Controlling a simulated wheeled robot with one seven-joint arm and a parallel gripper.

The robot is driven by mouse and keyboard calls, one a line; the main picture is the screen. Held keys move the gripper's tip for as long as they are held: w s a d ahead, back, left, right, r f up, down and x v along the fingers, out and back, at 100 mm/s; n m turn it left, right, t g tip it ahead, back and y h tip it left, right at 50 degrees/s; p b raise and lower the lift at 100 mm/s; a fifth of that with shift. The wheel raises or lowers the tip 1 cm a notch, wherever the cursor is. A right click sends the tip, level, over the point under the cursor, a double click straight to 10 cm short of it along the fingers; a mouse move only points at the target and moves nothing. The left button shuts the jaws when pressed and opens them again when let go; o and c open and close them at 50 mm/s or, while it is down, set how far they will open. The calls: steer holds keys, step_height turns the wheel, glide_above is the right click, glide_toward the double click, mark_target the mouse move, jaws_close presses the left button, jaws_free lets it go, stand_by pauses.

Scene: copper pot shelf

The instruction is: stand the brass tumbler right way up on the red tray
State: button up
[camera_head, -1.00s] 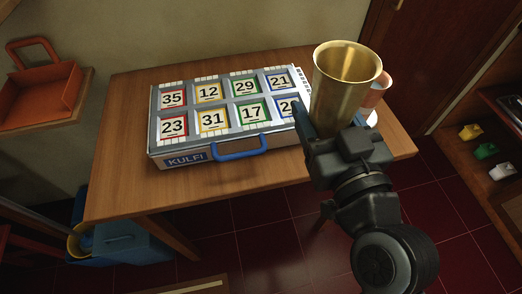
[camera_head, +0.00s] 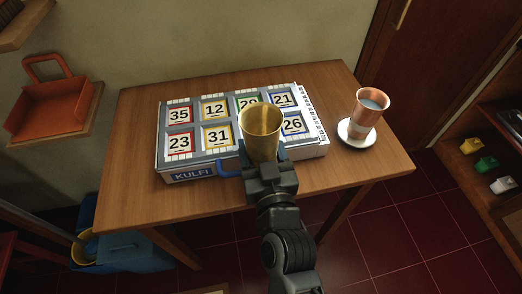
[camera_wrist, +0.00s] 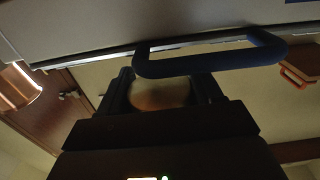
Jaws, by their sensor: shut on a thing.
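The brass tumbler (camera_head: 262,132) is upright, mouth up, in my gripper (camera_head: 264,162), in front of the number case in the head view. My gripper is shut on its lower part. In the wrist view the tumbler (camera_wrist: 160,95) is a dim, blurred shape between my fingers (camera_wrist: 165,90). An orange-red open carrier (camera_head: 50,105) with a raised handle sits on a wall shelf at the far left, well away from my gripper. No other red tray is plain in view; whether this carrier is the red tray I cannot tell.
The KULFI number case (camera_head: 195,172) with its blue handle lies on the wooden table (camera_head: 135,120), close behind the tumbler. A copper cup (camera_head: 369,108) stands on a white saucer (camera_head: 345,136) at the right. Bare table lies left of the case. A blue bin (camera_head: 140,247) stands below left.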

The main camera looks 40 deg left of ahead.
steer(key=shift+f, duration=0.3)
steer(key=shift+f+b, duration=0.35)
steer(key=shift+b, duration=0.05)
steer(key=shift+f, duration=0.1)
